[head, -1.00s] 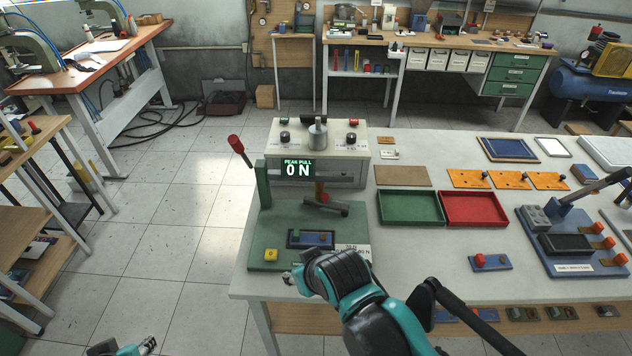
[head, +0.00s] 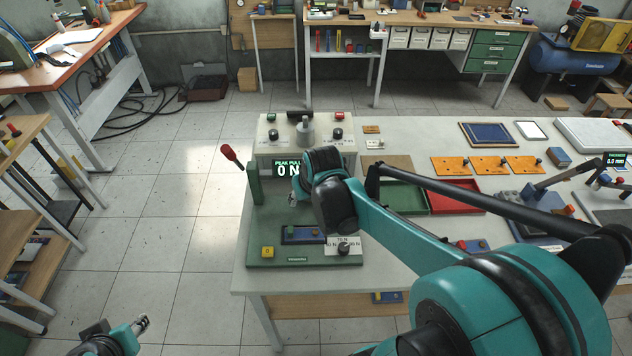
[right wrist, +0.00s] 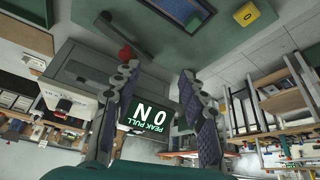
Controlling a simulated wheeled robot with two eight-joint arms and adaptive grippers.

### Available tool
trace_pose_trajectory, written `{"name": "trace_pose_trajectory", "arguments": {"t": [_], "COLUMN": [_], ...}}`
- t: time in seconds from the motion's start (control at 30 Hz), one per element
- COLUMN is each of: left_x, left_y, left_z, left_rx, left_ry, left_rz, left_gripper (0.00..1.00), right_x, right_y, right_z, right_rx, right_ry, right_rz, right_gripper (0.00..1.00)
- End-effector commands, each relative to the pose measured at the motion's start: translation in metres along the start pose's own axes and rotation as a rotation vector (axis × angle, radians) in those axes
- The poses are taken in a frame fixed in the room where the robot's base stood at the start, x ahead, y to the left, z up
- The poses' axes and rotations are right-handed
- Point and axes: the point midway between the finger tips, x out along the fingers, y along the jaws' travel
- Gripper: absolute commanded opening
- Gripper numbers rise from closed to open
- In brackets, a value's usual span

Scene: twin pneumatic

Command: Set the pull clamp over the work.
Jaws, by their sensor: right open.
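The pull tester has a green base (head: 262,219) and a display reading "PEAK PULL 0 N" (head: 287,168); the display shows inverted in the right wrist view (right wrist: 146,113). The work appears to be the piece in the blue holder (head: 302,234) on the base, partly seen in the right wrist view (right wrist: 189,14). My right gripper (head: 296,190) is over the base, in front of the display, its fingers apart and empty (right wrist: 156,88). It hides the clamp area in the head view. A red knob (right wrist: 127,53) shows by one finger. My left gripper (head: 141,322) is far away at lower left.
A red-handled lever (head: 231,155) rises on the tester's left post. Green (head: 402,196) and red (head: 452,198) trays lie to the right, partly behind my right arm.

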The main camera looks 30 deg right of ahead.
Motion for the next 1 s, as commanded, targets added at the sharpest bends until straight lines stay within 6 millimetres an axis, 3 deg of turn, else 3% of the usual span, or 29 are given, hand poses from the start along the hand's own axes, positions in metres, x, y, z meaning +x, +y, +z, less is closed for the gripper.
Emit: {"name": "trace_pose_trajectory", "arguments": {"t": [0.03,0.1,0.3,0.47,0.8,1.0], "left_x": [-0.014,-0.022,-0.032,-0.031,-0.020,-0.019], "left_y": [0.000,0.000,0.000,0.000,0.000,0.000], "left_z": [-0.010,-0.016,-0.023,-0.022,-0.015,-0.013], "left_rx": [0.000,0.000,0.000,0.000,0.000,0.000], "left_ry": [0.000,0.000,0.000,0.000,0.000,0.000], "left_rz": [0.000,0.000,0.000,0.000,0.000,0.000], "left_gripper": [0.35,0.35,0.35,0.35,0.35,0.35], "right_x": [0.002,0.012,0.036,0.050,0.103,0.118], "right_y": [0.016,0.032,0.061,0.066,0.066,0.066], "right_z": [-0.016,-0.026,-0.036,-0.035,-0.031,-0.030], "right_rx": [0.021,0.038,0.068,0.071,0.071,0.071], "right_ry": [-0.015,-0.035,-0.067,-0.073,-0.072,-0.072], "right_rz": [0.008,0.015,0.024,0.025,0.024,0.024], "right_gripper": [0.43,0.43,0.43,0.43,0.43,0.43]}}
